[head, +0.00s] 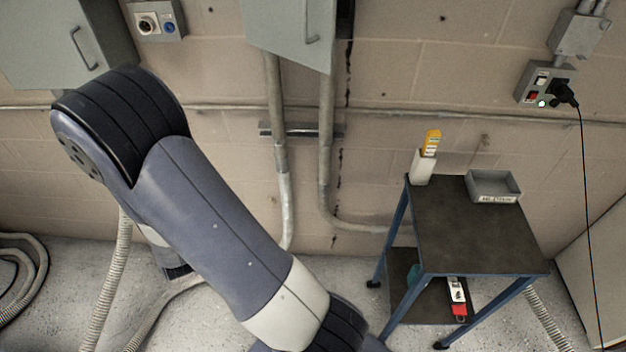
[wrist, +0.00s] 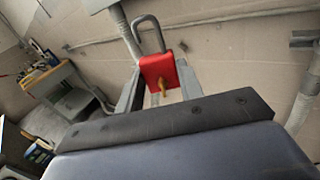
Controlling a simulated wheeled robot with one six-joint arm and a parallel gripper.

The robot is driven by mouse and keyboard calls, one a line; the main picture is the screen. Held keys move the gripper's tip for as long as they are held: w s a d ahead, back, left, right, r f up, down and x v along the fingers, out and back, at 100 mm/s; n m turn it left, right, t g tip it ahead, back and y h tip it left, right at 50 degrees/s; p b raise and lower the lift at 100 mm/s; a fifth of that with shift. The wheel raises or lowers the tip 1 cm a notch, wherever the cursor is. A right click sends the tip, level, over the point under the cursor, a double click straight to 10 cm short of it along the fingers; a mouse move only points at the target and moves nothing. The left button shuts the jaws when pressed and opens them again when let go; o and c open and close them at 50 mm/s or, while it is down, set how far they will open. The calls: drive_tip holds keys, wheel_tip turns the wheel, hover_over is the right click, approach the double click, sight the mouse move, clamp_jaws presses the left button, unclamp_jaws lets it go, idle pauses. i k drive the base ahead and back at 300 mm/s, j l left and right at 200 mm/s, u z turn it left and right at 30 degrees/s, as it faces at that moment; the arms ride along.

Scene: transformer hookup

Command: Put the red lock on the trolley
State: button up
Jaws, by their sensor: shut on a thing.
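The red lock (wrist: 158,70) is between the two fingers of my gripper (wrist: 160,88) in the wrist view. It has a grey shackle pointing up and a brass-coloured key or tag at its lower front. My gripper is shut on it. The trolley (head: 465,245) stands at the right in the head view, with a dark top, blue legs and a lower shelf. My arm runs down past the bottom edge of the head view, so my gripper and the lock are hidden there.
A yellow device in a white holder (head: 422,168) and a grey tray (head: 493,187) stand at the trolley top's back edge; the rest is clear. A white-and-red item (head: 457,297) is on the lower shelf. A black cable (head: 585,180) hangs at the right. A bench (wrist: 55,82) shows in the wrist view.

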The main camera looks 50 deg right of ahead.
sight(441, 241)
drive_tip(key=z, duration=2.9)
drive_tip(key=k+j+z, duration=0.45)
drive_tip(key=j+z, duration=0.2)
